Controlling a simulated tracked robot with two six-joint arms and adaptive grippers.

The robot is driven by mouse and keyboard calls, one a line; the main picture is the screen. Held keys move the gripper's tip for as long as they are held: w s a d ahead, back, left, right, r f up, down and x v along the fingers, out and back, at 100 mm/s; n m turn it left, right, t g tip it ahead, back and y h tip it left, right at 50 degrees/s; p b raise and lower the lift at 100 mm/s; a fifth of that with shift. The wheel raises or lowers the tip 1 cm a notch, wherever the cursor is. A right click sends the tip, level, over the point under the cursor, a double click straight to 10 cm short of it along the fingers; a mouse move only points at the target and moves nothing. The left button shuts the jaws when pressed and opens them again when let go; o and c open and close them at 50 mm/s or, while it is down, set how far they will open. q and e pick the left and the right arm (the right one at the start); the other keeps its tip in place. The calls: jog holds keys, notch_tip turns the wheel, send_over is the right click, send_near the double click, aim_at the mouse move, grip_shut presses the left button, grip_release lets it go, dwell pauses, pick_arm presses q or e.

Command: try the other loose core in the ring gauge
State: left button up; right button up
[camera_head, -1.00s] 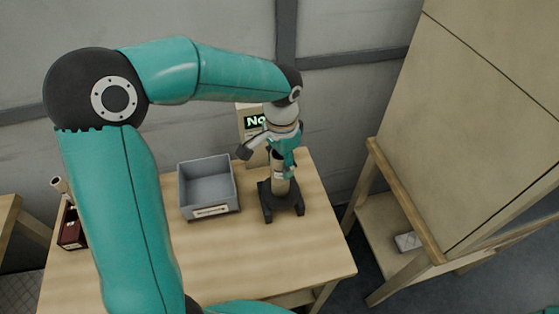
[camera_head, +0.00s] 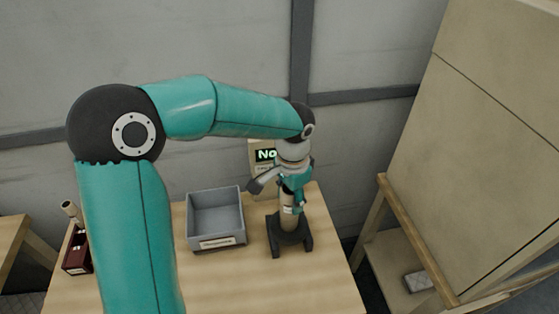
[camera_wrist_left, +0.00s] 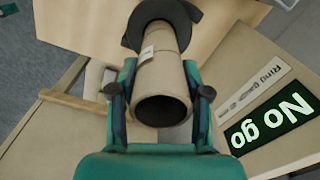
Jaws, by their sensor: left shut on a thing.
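My left gripper (camera_head: 290,192) is shut on a tan cardboard core (camera_head: 288,220) at the dark ring gauge stand (camera_head: 290,240). In the left wrist view the core (camera_wrist_left: 160,75) lies between both fingers of the gripper (camera_wrist_left: 160,98), its open end facing the camera and a small white label on its side. Its far end meets the dark ring (camera_wrist_left: 130,38); how deep it sits is hidden. The gauge's display (camera_wrist_left: 270,122) reads "No go"; in the head view (camera_head: 265,155) it is partly covered. My right gripper is not in view.
A grey labelled bin (camera_head: 217,243), apparently empty, stands left of the gauge. A dark red block (camera_head: 76,254) with a tan tube (camera_head: 70,210) is at the table's left. The wooden table (camera_head: 225,280) is clear in front. A wooden frame (camera_head: 415,235) stands at right.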

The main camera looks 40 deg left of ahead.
pick_arm(q)
jog(key=shift+s+d+f, duration=0.1)
jog(key=shift+s+f, duration=0.05)
jog(key=shift+f, duration=0.1)
jog(key=o, duration=1.2)
jog(key=shift+r, duration=0.1)
jog(key=shift+o, duration=0.2)
jog(key=shift+r, duration=0.1)
notch_tip(320, 180, up, 11)
jog(key=shift+f, duration=0.1)
jog(key=shift+r, duration=0.5)
